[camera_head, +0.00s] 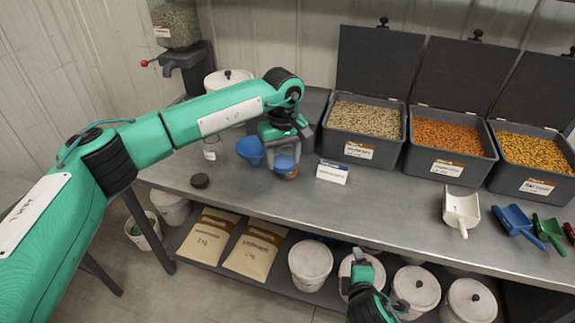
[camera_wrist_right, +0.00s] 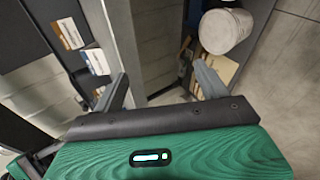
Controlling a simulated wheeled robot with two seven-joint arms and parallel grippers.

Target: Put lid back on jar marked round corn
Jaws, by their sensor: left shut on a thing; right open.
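My left gripper (camera_head: 284,150) reaches over the steel bench and is shut on a blue piece (camera_head: 285,162), partly hidden by the fingers; I cannot tell its exact shape. A small jar (camera_head: 290,174) with brownish contents shows just under it; whether they touch is unclear. A blue funnel-like thing (camera_head: 250,150) is just left of the gripper. A clear jar (camera_head: 211,148) with a white label stands farther left. A black round lid (camera_head: 200,181) lies on the bench in front of it. Jar labels are unreadable. My right gripper (camera_wrist_right: 163,85) is open and empty, low before the bench.
A white sign (camera_head: 332,172) stands right of the left gripper. Three open seed bins (camera_head: 365,150) line the back right. White, blue, green and red scoops (camera_head: 461,211) lie at the right. Tubs and paper sacks (camera_head: 255,250) fill the lower shelf. The front middle bench is clear.

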